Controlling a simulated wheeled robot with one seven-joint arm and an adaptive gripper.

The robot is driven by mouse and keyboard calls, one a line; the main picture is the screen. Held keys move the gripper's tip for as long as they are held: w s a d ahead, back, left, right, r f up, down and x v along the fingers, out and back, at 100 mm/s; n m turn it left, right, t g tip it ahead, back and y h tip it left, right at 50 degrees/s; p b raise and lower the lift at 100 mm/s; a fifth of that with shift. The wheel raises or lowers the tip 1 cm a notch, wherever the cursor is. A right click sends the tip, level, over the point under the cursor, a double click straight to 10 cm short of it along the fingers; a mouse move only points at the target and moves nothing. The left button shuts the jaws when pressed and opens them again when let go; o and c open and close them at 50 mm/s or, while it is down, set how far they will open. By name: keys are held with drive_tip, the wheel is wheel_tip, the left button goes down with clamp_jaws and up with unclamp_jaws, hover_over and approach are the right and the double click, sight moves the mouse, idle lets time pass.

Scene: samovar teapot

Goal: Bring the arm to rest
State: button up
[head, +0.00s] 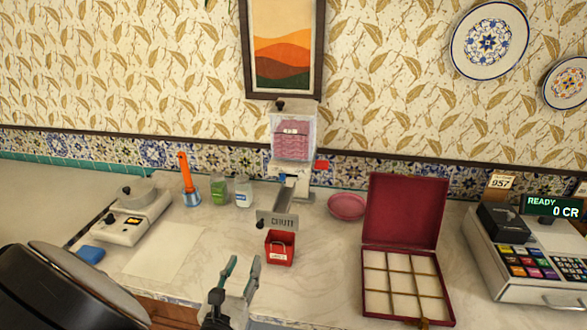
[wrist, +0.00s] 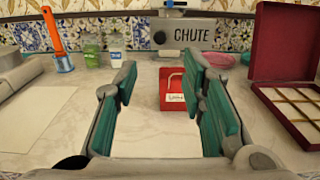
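My gripper (head: 242,268) is at the front edge of the counter in the head view, in front of and left of a small red box (head: 279,248). The wrist view shows its teal-padded fingers (wrist: 160,85) spread apart with nothing between the pads. The red box (wrist: 174,90), with a handle and a white label, stands upright beyond the fingers, below the grey chute marked CHUTE (head: 278,221). The right finger partly overlaps the box in the wrist view, and I see no contact. The dispenser (head: 293,135) above the chute holds pink items.
An open maroon box with compartments (head: 403,210) and a cash register (head: 535,255) stand right. A pink dish (head: 347,206) lies behind. Left are a scale-like device (head: 138,215), a blue block (head: 91,254), an orange-handled tool (head: 186,172) and two jars (head: 218,190). White paper (head: 155,250) lies flat.

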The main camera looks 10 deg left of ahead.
drive_tip(key=w+d+r+m+g+h, duration=0.2)
drive_tip(key=d+r+m+g+h, duration=0.5)
drive_tip(key=d, duration=0.5)
drive_tip(key=w+d+r+m+g+h, duration=0.1)
drive_tip(key=d+r+m+g+h, duration=0.3)
drive_tip(key=d+m, duration=0.6)
drive_tip(key=s+d+r+m+g+y, duration=0.35)
drive_tip(key=s+d+m, duration=0.2)
drive_tip(key=d, duration=0.25)
drive_tip(key=s+d+r+m+g+y, duration=0.2)
drive_tip(key=s+d+r+m+y, duration=0.1)
drive_tip(key=s+d+r+m, duration=0.3)
drive_tip(key=s+r+m+t+y, duration=0.4)
drive_tip(key=s+r+m+y, duration=0.1)
drive_tip(key=s+m, duration=0.2)
drive_tip(key=shift+s+d+r, duration=0.3)
drive_tip(key=shift+d+r, duration=0.1)
drive_tip(key=shift+d, duration=0.05)
